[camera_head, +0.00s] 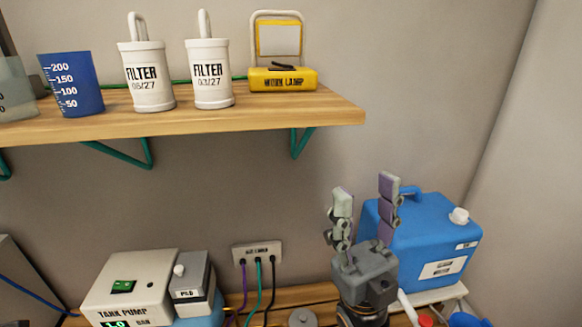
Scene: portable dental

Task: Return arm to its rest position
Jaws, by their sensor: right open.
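My right gripper (366,205) points upward at the lower right of the head view. My left gripper is out of view.
A wooden shelf (230,112) holds a blue measuring cup (71,85), two white filters (147,78) (210,75) and a yellow work lamp (283,79). Below are a tank pump box (130,285), a smaller grey box (192,280) and a socket strip (257,251) with cables. The wall above the gripper is clear.

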